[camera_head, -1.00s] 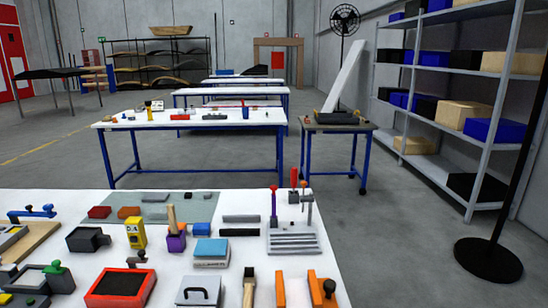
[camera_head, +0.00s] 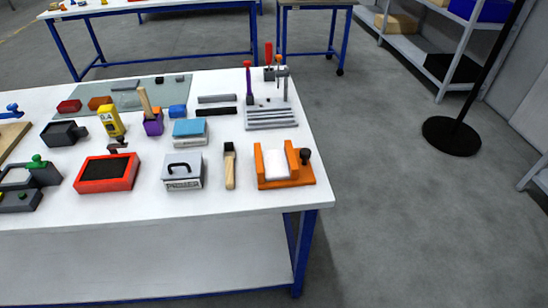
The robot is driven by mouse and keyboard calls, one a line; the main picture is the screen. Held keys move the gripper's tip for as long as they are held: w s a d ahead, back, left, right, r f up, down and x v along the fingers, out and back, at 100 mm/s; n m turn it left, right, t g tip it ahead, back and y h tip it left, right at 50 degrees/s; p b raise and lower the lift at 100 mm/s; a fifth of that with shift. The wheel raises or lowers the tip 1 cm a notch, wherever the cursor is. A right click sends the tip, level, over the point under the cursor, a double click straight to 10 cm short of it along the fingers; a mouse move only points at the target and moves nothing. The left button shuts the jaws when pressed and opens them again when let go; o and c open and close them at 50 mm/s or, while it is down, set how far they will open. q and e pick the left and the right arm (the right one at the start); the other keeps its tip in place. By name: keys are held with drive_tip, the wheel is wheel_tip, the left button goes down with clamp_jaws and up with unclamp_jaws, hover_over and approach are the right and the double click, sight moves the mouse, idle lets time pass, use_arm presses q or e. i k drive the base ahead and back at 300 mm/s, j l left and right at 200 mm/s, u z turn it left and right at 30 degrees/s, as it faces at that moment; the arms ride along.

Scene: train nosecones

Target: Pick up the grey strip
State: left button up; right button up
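A grey strip (camera_head: 217,98) lies flat on the white worktable (camera_head: 240,201), near the back right of the things there. A similar, darker black strip (camera_head: 215,111) lies just in front of it, apart and roughly parallel. Another small grey bar (camera_head: 125,85) lies on the grey-green mat (camera_head: 147,101) at the back, so more than one thing here is grey and long. Neither of my grippers is in view.
A slotted grey plate (camera_head: 271,117) with upright tools stands right of the strip. Floor right of the table is clear up to a black stand base (camera_head: 451,136).

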sight(225, 97)
drive_tip(key=u, duration=0.35)
drive_tip(key=i+l+u, duration=0.15)
drive_tip(key=l+u, duration=0.15)
drive_tip(key=l, duration=0.2)
drive_tip(key=l+u, duration=0.25)
drive_tip(key=l, duration=0.2)
drive_tip(key=i+l+u, duration=0.1)
drive_tip(key=l+u, duration=0.2)
drive_tip(key=l, duration=0.25)
